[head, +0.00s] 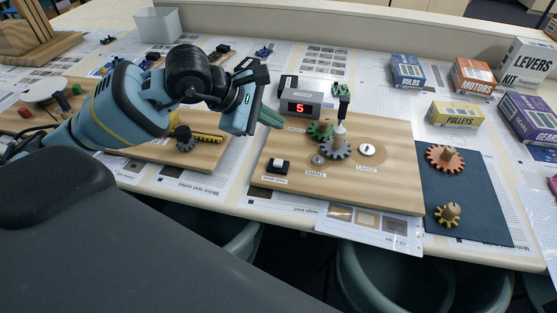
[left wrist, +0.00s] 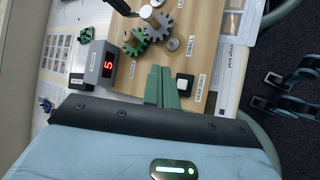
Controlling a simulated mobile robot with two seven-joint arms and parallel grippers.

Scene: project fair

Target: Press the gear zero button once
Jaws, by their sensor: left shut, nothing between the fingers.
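The gear zero button is a white cap on a small black box (head: 278,166) at the near left corner of the wooden gear board (head: 385,185). In the left wrist view the button (left wrist: 186,79) lies just right of the fingertips, beside a label that seems to read "GEAR ZERO". My left gripper (head: 271,118) is shut and empty, its green fingers above the board's left edge, beyond the button in the head view. The closed fingers also show in the left wrist view (left wrist: 162,82). They look apart from the button. My right gripper is in neither view.
A grey display box (head: 301,107) showing a red 5 stands behind the button. A green gear (head: 318,130), a grey gear (head: 336,149) and a dark-handled crank (head: 342,112) are on the board. A dark mat (head: 470,208) with two gears lies to the right.

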